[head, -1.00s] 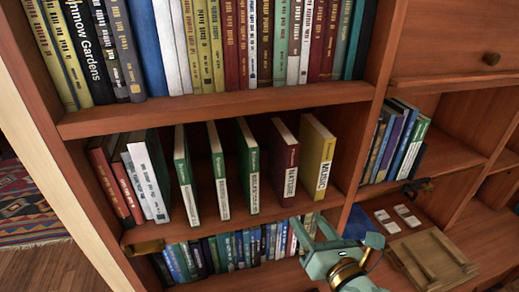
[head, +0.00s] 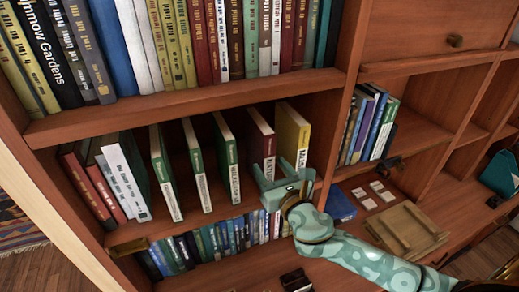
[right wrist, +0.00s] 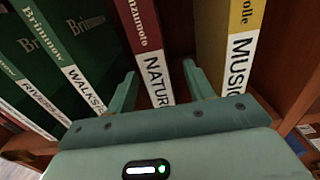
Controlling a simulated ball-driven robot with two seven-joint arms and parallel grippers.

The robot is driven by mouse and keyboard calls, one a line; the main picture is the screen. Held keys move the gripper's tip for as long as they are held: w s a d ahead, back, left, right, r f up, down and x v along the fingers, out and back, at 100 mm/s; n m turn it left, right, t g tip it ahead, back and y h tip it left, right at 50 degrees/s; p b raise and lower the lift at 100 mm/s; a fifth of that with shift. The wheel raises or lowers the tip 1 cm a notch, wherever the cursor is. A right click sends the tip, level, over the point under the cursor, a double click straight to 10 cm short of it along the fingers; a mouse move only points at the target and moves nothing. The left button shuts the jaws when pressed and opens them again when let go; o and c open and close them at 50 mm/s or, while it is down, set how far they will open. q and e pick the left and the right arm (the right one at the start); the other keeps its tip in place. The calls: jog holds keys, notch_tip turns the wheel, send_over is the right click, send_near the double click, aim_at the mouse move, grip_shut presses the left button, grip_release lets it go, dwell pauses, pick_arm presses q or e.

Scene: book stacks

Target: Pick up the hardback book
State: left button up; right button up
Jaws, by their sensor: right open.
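Several hardback books stand apart on the middle shelf; which one the task names cannot be told. A maroon book marked NATURE (head: 261,138) stands between a green book (head: 227,155) and a yellow book marked MUSIC (head: 291,135). My right gripper (head: 280,175) is open at the front of the maroon book and hides its lower part in the head view. In the right wrist view, the maroon book's spine (right wrist: 146,45) lies between the two fingers, with the yellow book (right wrist: 238,45) right of the right finger. My left gripper is not in view.
The shelf above (head: 200,98) is packed with books, and a row of books (head: 215,240) stands below. More green books (head: 165,172) stand to the left. A wooden upright (head: 335,130) closes the right side. A wooden tray (head: 405,230) lies at the lower right.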

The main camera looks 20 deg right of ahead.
jog(key=w+p, duration=0.1)
jog(key=w, duration=0.4)
jog(key=shift+w, duration=0.25)
jog(key=shift+s, duration=0.1)
jog(key=c, duration=0.3)
grip_shut()
